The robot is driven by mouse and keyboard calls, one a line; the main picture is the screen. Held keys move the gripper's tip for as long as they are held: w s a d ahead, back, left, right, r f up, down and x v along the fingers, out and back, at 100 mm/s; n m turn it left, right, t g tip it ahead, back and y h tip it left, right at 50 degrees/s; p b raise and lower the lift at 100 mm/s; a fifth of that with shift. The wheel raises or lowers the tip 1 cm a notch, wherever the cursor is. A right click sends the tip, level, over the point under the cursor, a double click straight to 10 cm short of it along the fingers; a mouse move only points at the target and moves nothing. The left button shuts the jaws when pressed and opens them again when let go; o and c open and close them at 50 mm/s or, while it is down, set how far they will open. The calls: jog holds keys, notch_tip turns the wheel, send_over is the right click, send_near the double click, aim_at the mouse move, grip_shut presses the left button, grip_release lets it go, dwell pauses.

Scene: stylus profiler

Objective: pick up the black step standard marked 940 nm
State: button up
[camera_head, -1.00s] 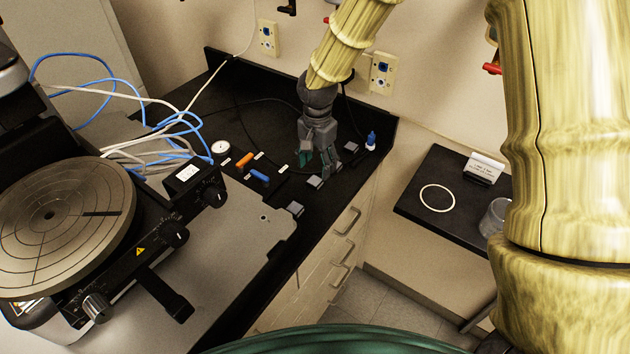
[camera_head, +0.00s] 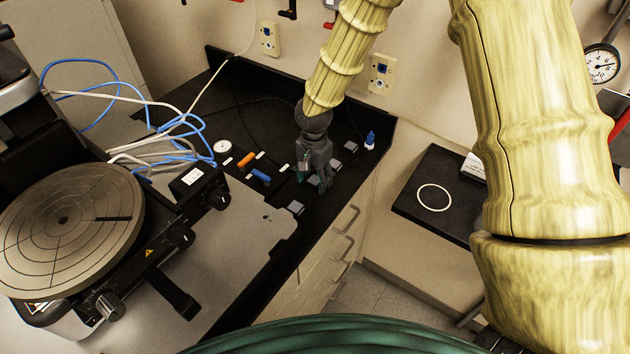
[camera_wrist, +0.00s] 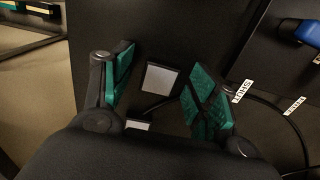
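My gripper (camera_head: 313,181) hangs over the black bench top near its front edge. In the wrist view my gripper (camera_wrist: 160,72) is open, with green pads on both fingers. A small dark block with a grey top (camera_wrist: 161,79) lies between the fingers, with gaps at both sides. Another pale-topped block (camera_wrist: 138,125) is partly hidden by the gripper body. In the head view, similar grey-topped blocks lie behind the gripper (camera_head: 350,147) and in front of it (camera_head: 296,208). No 940 nm marking is readable on any block.
An orange item (camera_head: 245,160), a blue item (camera_head: 261,175) and a round white dial (camera_head: 222,147) lie left of my gripper. A blue bottle (camera_head: 370,141) stands at the right. The profiler's round stage (camera_head: 65,230) fills the left. Cables cross the bench.

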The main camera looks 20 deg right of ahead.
aim_at(315, 184)
jog(key=c, duration=1)
jog(key=shift+o, duration=0.2)
jog(key=shift+r, duration=0.15)
jog(key=shift+r+b, duration=0.75)
jog(key=shift+r, duration=0.15)
jog(key=shift+s+r+b, duration=0.5)
jog(key=shift+r+b, duration=0.1)
jog(key=s+r+b, duration=0.1)
jog(key=s+b, duration=0.3)
jog(key=s, duration=1.1)
jog(key=shift+d+r+b, duration=0.35)
